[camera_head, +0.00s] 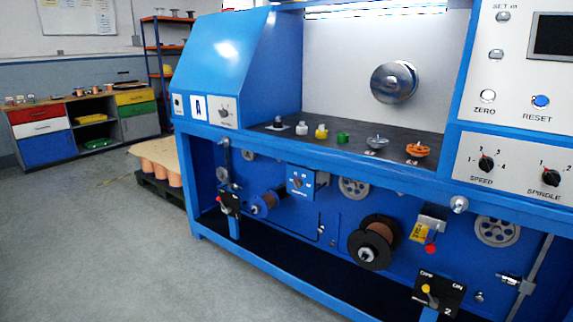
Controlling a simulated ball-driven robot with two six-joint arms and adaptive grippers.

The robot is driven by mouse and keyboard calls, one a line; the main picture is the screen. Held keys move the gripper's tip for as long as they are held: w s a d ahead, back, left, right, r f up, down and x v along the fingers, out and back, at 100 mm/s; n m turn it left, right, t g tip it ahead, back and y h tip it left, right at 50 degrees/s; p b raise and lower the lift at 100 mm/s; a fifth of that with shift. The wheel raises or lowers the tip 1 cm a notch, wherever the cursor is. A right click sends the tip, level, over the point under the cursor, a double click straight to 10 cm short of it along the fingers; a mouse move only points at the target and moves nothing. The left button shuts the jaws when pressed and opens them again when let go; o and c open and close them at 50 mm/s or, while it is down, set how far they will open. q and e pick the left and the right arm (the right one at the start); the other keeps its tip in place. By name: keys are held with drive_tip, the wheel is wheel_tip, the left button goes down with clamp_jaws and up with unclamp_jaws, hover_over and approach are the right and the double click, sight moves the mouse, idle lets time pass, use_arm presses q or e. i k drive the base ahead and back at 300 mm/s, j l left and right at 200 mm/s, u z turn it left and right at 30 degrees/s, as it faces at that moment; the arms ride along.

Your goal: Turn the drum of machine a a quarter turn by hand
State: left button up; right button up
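Neither of my grippers is in view.
Below the drum, a dark shelf (345,135) holds small pulleys, including an orange one (417,150). Underneath are a copper wire spool (374,241) and a lever switch (438,294). A control panel (515,120) stands right. The grey floor (110,250) at left is clear.

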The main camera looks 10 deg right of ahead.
sight(392, 84)
drive_tip(key=i+z, duration=0.15)
drive_tip(key=z, duration=0.35)
drive_tip(key=i+j+z, duration=0.1)
drive_tip(key=z, duration=0.4)
drive_tip(key=i+j+z, duration=0.1)
drive_tip(key=z, duration=0.35)
drive_tip(key=i+j+z, duration=0.4)
drive_tip(key=j, duration=0.65)
drive_tip(key=j+z, duration=0.4)
drive_tip(key=j, duration=0.65)
drive_tip(key=j+z, duration=0.35)
drive_tip(key=j, duration=2.9)
drive_tip(key=i+z, duration=0.05)
